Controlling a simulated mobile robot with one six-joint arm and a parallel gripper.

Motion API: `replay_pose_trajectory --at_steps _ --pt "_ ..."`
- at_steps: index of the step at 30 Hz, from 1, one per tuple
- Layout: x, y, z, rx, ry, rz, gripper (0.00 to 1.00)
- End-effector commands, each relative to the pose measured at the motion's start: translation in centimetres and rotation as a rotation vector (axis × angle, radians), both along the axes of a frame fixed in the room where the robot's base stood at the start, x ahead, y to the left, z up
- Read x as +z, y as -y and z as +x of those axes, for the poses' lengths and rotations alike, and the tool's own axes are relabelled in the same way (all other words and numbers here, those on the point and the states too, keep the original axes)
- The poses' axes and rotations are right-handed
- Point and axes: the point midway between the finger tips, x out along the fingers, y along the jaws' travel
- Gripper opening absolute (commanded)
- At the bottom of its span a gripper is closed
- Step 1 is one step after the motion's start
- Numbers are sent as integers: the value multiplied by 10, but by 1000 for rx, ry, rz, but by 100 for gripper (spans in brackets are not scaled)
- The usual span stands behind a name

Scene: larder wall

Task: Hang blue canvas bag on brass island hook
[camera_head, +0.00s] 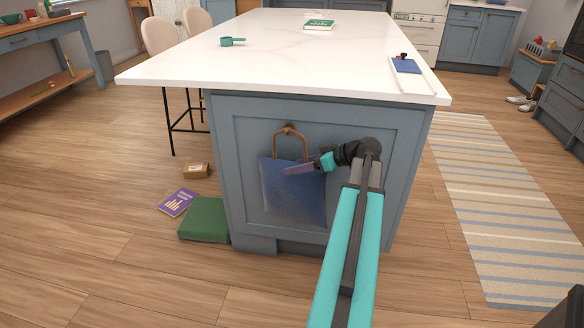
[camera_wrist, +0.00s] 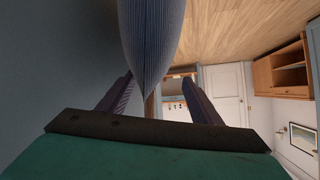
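The blue canvas bag (camera_head: 293,195) hangs flat against the end panel of the island, its brown loop handle (camera_head: 275,147) upright. The top of the handle meets the brass hook (camera_head: 288,127), and appears to be looped over it. My gripper (camera_head: 293,169) is at the bag's top edge, reaching in from the right. In the wrist view, the fingers of my gripper (camera_wrist: 158,90) are spread apart. The striped bag (camera_wrist: 148,40) is beyond them, with a brown strip between them that looks like part of the handle. Neither finger visibly presses on it.
The white island top (camera_head: 270,50) overhangs the panel and holds a green cup (camera_head: 232,41) and a tray (camera_head: 412,78). A green cushion (camera_head: 204,220), purple book (camera_head: 177,202) and small box (camera_head: 196,171) lie on the floor at left. A striped rug (camera_head: 500,215) lies right.

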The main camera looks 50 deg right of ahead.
Motion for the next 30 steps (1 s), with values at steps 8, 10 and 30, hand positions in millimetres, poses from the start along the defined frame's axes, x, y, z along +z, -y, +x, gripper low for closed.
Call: replay_pose_trajectory --at_steps 8,10,30 --pt "24 14 -39 -2 1 0 58" --pt "29 18 -48 -2 1 0 58" --pt "48 30 -84 1 1 1 58"
